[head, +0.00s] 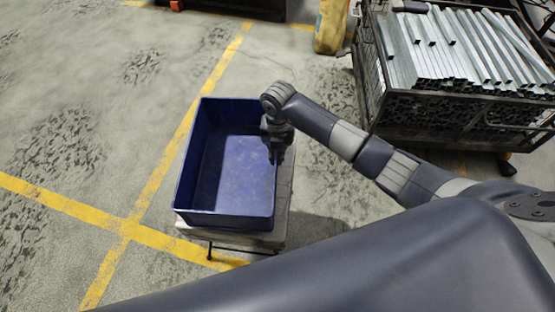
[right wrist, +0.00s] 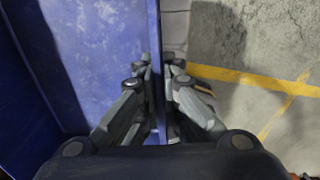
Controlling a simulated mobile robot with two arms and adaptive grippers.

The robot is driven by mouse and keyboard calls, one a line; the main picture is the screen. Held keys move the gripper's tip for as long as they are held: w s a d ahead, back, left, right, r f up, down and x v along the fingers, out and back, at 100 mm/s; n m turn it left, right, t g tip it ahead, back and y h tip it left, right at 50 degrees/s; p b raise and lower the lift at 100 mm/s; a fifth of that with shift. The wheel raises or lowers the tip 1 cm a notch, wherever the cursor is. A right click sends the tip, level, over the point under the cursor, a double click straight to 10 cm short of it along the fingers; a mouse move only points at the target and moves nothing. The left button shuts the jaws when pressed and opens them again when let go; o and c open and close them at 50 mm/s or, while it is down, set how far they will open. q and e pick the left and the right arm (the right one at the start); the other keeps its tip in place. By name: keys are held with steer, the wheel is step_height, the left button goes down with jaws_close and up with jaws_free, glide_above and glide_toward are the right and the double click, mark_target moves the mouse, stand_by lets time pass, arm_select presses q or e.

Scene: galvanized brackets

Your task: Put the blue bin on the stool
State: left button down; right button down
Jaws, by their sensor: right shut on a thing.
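The blue bin (head: 225,220) is open-topped, empty and roughly level in the head view. It sits over the light grey stool (head: 285,195), whose edge shows along the bin's right and near sides. Whether the bin's base touches the stool all over is hidden. My right gripper (head: 276,154) is at the middle of the bin's right wall, shut on it. In the right wrist view, the fingers (right wrist: 160,72) pinch the blue wall (right wrist: 154,25) from both sides, with the bin's inside to the left. My left gripper is not in view.
A dark wire crate (head: 455,120) full of galvanized brackets (head: 460,45) stands at the upper right. A yellow object (head: 331,25) stands at the top, left of the crate. Yellow lines (head: 165,160) cross the concrete floor. The floor to the left is clear.

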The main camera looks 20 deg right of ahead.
steer(key=shift+f+b, duration=1.3)
steer(key=shift+f, duration=0.35)
steer(key=shift+d+f, duration=0.1)
steer(key=shift+f, duration=0.05)
steer(key=c, duration=1.8)
jaws_free()
step_height(320, 180, up, 12)
steer(key=shift+s+d+r, duration=0.1)
steer(key=shift+d, duration=0.05)
